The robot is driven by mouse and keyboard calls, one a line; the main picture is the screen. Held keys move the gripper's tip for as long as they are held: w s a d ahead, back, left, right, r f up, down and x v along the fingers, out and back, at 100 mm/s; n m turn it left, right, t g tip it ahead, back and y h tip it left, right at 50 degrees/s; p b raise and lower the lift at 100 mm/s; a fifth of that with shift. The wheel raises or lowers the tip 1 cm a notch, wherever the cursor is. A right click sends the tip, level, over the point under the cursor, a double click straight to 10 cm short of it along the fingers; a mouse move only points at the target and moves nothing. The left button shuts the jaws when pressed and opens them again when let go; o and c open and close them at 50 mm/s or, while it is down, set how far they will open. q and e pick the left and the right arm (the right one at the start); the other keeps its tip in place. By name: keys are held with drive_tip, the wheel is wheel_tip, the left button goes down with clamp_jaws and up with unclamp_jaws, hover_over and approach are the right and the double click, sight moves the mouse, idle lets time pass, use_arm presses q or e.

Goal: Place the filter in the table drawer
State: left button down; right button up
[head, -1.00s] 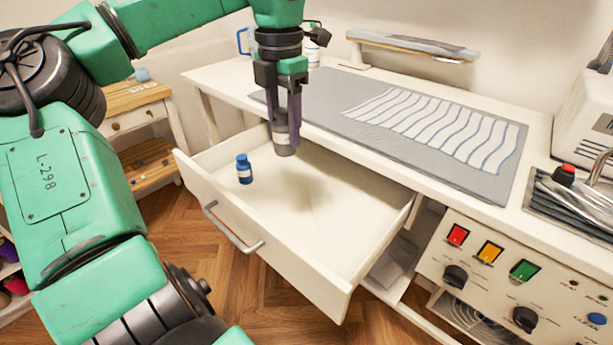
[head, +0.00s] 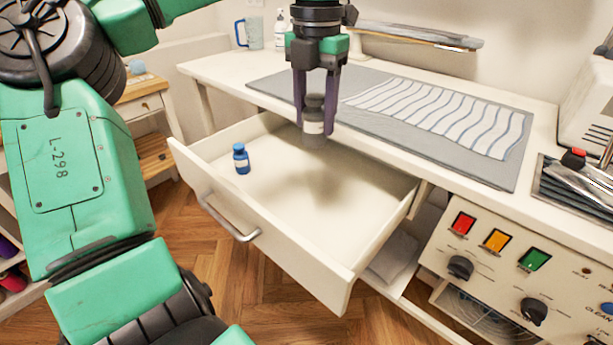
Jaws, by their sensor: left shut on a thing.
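My left gripper (head: 316,128) points down above the open table drawer (head: 300,245). It is shut on the filter (head: 314,122), a small grey cylinder with a pale band, held upright between the two dark fingers. The filter hangs over the back part of the drawer and appears to be clear of its floor, where a soft shadow lies below. The drawer is white, pulled out, with a metal handle on its front. My right gripper is not in view.
A small blue bottle (head: 241,158) stands inside the drawer at the left. The rest of the drawer floor is free. The tabletop above holds a grey mat (head: 270,87) with striped cloth (head: 440,112). A control panel (head: 500,275) with coloured switches is at the right.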

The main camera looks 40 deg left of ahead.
use_arm(q)
wheel_tip(320, 180, down, 20)
drive_tip(key=b, duration=0.4)
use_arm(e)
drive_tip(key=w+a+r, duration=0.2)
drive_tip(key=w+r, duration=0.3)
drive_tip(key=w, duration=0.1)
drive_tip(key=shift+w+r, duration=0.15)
use_arm(q)
drive_tip(key=shift+c, duration=1.5)
unclamp_jaws()
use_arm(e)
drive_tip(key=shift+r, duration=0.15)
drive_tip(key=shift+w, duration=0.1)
